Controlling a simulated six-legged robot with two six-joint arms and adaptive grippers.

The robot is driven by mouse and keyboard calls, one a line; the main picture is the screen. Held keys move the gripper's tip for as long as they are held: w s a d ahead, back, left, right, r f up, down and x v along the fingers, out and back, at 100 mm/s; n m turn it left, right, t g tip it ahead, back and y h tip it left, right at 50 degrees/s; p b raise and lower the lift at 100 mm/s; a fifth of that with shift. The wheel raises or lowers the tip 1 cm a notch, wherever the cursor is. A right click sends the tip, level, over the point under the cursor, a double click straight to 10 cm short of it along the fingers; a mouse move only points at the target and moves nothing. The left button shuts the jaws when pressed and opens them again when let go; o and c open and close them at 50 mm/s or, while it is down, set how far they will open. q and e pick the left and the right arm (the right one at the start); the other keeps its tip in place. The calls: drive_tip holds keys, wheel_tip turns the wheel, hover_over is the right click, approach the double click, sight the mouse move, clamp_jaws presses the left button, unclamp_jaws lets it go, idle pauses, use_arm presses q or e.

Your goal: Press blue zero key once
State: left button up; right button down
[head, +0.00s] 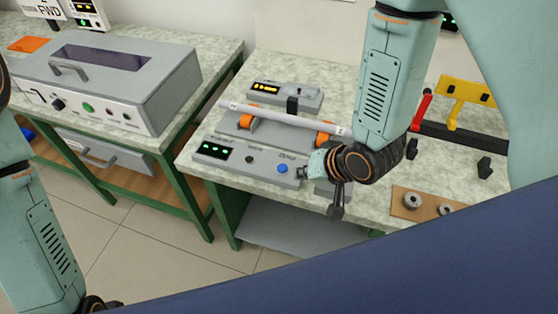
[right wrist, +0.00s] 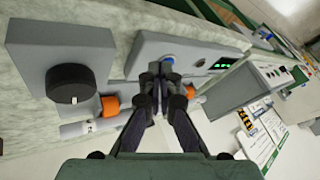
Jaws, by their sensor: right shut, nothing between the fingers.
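The blue key (head: 282,169) is a round button at the right end of the grey gauge panel's front face (head: 240,165), near a small dark knob and a green display (head: 214,151). My right gripper (head: 303,172) is shut and empty, its tips just right of the key in the head view. In the right wrist view the closed fingertips (right wrist: 168,76) sit close in front of the blue key (right wrist: 168,59), which is partly hidden behind them. I cannot tell whether they touch it. My left arm shows at the left edge, its gripper out of view.
A white rod (head: 285,117) lies on orange rollers (head: 247,121) behind the panel. A grey unit with an amber display (head: 285,95) stands further back. A grey box with a black knob (right wrist: 70,83) is beside the gripper. A brown board with metal rings (head: 412,201) lies right.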

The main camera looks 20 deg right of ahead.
use_arm(q)
drive_tip(key=shift+s+d+r+g+p, duration=0.15)
drive_tip(key=shift+s+r+g+p, duration=0.15)
drive_tip(key=shift+s+r+p, duration=0.35)
use_arm(e)
drive_tip(key=w+a+r+t+y, duration=0.1)
drive_tip(key=w+a+r, duration=0.1)
drive_tip(key=w+r, duration=0.4)
drive_tip(key=shift+a+r+t, duration=0.15)
drive_tip(key=shift+r+t, duration=0.15)
drive_tip(key=shift+r, duration=0.4)
use_arm(q)
drive_tip(key=shift+s+b, duration=0.3)
